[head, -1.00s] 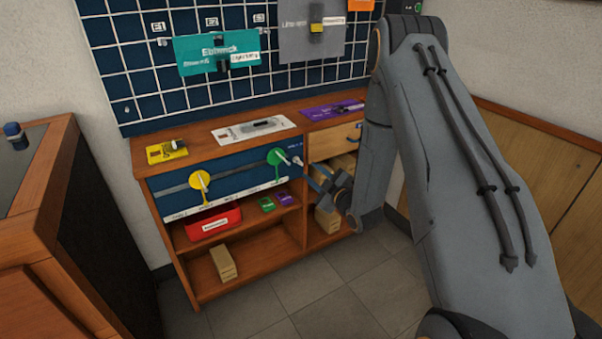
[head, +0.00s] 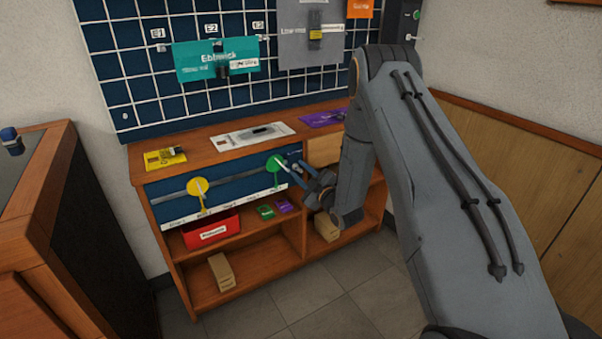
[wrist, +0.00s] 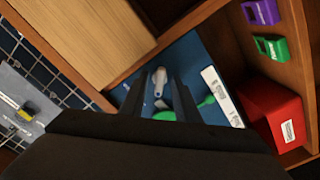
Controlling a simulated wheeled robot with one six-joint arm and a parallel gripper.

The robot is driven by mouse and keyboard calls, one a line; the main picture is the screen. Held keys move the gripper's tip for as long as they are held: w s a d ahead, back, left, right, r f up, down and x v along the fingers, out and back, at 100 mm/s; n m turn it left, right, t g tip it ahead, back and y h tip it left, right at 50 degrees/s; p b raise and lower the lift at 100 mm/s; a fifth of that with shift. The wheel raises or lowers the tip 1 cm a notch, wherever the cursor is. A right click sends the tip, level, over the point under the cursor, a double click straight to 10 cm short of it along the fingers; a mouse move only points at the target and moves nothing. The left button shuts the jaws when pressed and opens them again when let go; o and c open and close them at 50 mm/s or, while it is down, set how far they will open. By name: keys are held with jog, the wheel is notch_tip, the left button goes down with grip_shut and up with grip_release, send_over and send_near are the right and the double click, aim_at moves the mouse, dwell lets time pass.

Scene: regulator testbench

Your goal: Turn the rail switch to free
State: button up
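The blue front panel (head: 232,191) carries a rail with two round switches, a yellow one (head: 197,187) at left and a green one (head: 275,165) at right. Each has a pale lever; the panel's labels are too small to read. My gripper (head: 296,170) is at the green switch, its fingers reaching in from the right. In the wrist view, my gripper (wrist: 161,85) is open, with the pale lever (wrist: 158,84) between its two dark fingers. I cannot tell whether either finger touches it. The green disc (wrist: 164,115) is partly hidden by the fingers.
A yellow card (head: 165,159), a white card (head: 252,136) and a purple card (head: 322,118) lie on the bench top. A red bin (head: 212,235) and small green and purple items sit on the shelf below. A wooden cabinet (head: 60,190) stands at left.

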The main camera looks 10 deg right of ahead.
grip_shut()
jog(key=m+p, duration=0.1)
jog(key=m, duration=0.2)
jog(key=shift+m, duration=0.4)
jog(key=m, duration=0.3)
jog(key=shift+m, duration=0.3)
jog(key=m+p, duration=0.1)
jog(key=m, duration=0.4)
jog(key=shift+m+p, duration=0.45)
jog(key=shift+m, duration=2.35)
